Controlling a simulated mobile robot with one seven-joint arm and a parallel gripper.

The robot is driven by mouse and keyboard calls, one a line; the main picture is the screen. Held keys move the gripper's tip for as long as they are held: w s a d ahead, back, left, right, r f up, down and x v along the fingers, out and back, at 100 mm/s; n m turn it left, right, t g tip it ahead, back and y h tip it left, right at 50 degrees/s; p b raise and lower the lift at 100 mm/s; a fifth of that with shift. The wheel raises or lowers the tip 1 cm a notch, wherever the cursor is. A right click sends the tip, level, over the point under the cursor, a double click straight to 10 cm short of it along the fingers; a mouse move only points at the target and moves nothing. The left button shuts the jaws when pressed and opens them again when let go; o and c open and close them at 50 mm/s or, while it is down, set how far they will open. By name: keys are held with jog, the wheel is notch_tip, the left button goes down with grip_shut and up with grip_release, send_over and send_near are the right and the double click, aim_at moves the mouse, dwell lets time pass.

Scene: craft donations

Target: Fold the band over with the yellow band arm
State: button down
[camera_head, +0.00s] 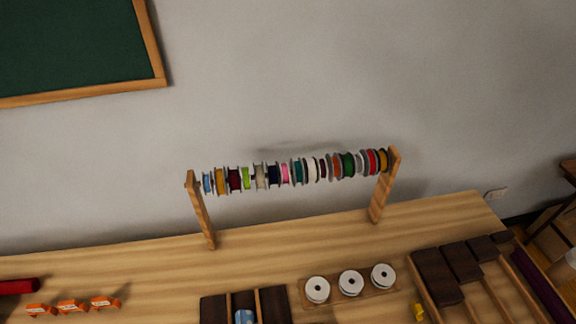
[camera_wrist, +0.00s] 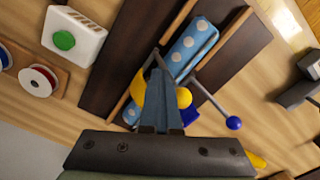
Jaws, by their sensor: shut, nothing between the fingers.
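My gripper (camera_wrist: 157,72) shows only in the wrist view, shut and empty, its narrow fingertips over the dark wooden jig. A yellow ball knob (camera_wrist: 184,97) sits just right of the fingers; I cannot tell whether they touch. A curved yellow piece (camera_wrist: 138,92) shows left of the fingers, partly hidden. A blue ball knob (camera_wrist: 234,123) ends a grey rod farther right. Blue polka-dot fabric (camera_wrist: 193,44), perhaps the band, lies in the channel between wooden rails. Its near part is hidden by my gripper. In the head view only a bit of the blue fabric (camera_head: 243,317) shows.
A white box with a green button (camera_wrist: 72,33) and a spool holder (camera_wrist: 60,78) stand left in the wrist view. In the head view, a rack of ribbon spools (camera_head: 207,225) stands behind, with three white spools (camera_head: 350,281) and orange items (camera_head: 72,305) on the table.

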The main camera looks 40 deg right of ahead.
notch_tip(320, 180, up, 9)
jog(key=p, duration=0.9)
jog(key=shift+w, duration=0.1)
jog(key=w+d+r+t+h+b, duration=0.1)
jog(key=w+r+t+b, duration=0.25)
jog(key=w+r, duration=0.55)
jog(key=w+r+t+h+b, duration=0.1)
jog(key=w+r+t+b, duration=0.2)
jog(key=w+r+t, duration=0.55)
jog(key=w+a+r+t+b, duration=0.15)
jog(key=w+r, duration=0.25)
jog(key=r, duration=0.4)
jog(key=w+a+r+t+b, duration=0.1)
jog(key=w+r+t+b, duration=0.2)
jog(key=r, duration=0.5)
notch_tip(320, 180, up, 12)
jog(key=s+a+t+b, duration=0.1)
jog(key=a+t+b, duration=0.1)
jog(key=a+t, duration=0.1)
jog(key=s+a+r+t+y+b, duration=0.2)
jog(key=s+r+t, duration=0.6)
jog(key=s+r, duration=0.7)
notch_tip(320, 180, up, 2)
jog(key=shift+a+r+b, duration=0.15)
jog(key=shift+a+b, duration=0.65)
jog(key=shift+b, duration=0.35)
